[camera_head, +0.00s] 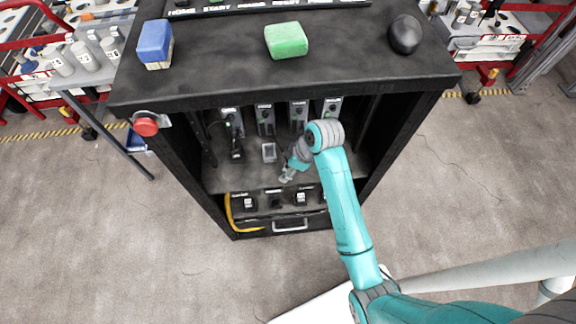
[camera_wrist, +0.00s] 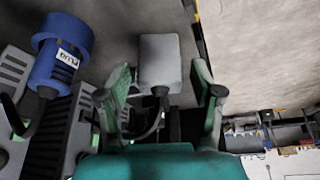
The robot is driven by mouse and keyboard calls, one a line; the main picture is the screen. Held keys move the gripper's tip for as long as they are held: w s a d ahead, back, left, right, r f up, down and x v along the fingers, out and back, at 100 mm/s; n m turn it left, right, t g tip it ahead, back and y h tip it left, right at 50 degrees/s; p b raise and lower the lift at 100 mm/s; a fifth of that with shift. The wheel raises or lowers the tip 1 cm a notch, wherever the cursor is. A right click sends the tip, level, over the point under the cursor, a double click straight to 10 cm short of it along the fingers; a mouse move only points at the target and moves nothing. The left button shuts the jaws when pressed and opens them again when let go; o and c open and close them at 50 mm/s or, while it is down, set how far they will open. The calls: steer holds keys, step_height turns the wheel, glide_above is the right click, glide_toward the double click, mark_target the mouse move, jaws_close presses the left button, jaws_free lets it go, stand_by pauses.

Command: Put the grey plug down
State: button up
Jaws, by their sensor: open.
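The grey plug (camera_wrist: 160,62) is a light grey block with a dark cable at its near end. In the wrist view it lies between the two fingers of my gripper (camera_wrist: 161,78), with a narrow gap showing on each side. The fingers are open. In the head view my gripper (camera_head: 287,174) is inside the black cabinet, low over its shelf. The plug cannot be made out clearly there. The plug appears to lie on the dark shelf surface, but its underside is hidden.
A blue plug (camera_wrist: 62,45) stands left in the wrist view, beside grey slotted modules (camera_wrist: 75,135). The black cabinet (camera_head: 345,70) carries a blue block (camera_head: 155,42), a green block (camera_head: 286,40) and a black knob (camera_head: 405,34). A grey block (camera_head: 269,152) lies on the shelf.

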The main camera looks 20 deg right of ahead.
steer(key=v, duration=0.7)
steer(key=shift+r, duration=0.4)
steer(key=s+a+f+m+t+h, duration=0.1)
steer(key=s+f+m+t, duration=0.25)
steer(key=s, duration=0.45)
steer(key=s+a+f+m+t+h, duration=0.1)
steer(key=s+f+m+t+h, duration=0.15)
steer(key=s+f, duration=0.45)
steer(key=s+r+m+t, duration=0.4)
steer(key=s+r+t, duration=0.2)
steer(key=s+r, duration=1.2)
steer(key=shift+s+d+r, duration=0.2)
steer(key=shift+s+r, duration=0.1)
steer(key=shift+s, duration=0.05)
